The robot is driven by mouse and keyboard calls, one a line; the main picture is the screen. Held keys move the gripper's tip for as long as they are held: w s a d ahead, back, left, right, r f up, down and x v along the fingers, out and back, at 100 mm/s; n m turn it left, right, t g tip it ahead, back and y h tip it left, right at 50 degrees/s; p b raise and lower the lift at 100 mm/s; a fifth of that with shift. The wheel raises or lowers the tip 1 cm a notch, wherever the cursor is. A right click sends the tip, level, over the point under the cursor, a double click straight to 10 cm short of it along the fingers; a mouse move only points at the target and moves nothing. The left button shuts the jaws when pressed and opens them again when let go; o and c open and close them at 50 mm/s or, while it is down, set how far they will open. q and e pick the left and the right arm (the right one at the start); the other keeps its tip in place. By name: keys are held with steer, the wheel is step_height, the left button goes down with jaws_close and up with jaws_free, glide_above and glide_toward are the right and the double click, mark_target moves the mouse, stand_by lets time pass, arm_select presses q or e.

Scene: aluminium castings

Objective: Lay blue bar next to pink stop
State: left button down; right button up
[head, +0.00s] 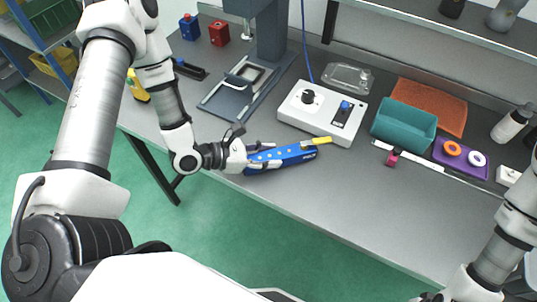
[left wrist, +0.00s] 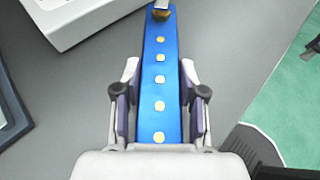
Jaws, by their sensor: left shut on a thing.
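The blue bar (head: 284,158) has a row of pale yellow dots and a yellow tip at its far right end. My left gripper (head: 262,156) is shut on the bar near its left end, at the front of the bench. In the left wrist view the bar (left wrist: 160,92) runs straight out between the two fingers of the gripper (left wrist: 160,105). I cannot tell whether the bar touches the bench. The pink stop (head: 393,157) is a small block at the white strip, to the right of the bar and apart from it. My right gripper is out of view.
A white control box (head: 321,112) stands just behind the bar. A teal bin (head: 404,126), an orange mat (head: 429,105) and a purple tray (head: 460,158) with two rings lie to the right. A white strip (head: 431,164) runs in front of them. The bench front (head: 385,215) is clear.

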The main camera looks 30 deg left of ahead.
arm_select(q)
steer(key=shift+w+a+f, duration=0.1)
steer(key=shift+f, duration=0.4)
steer(key=c, duration=1)
jaws_free()
steer(key=o, duration=0.3)
steer(key=shift+o, duration=0.2)
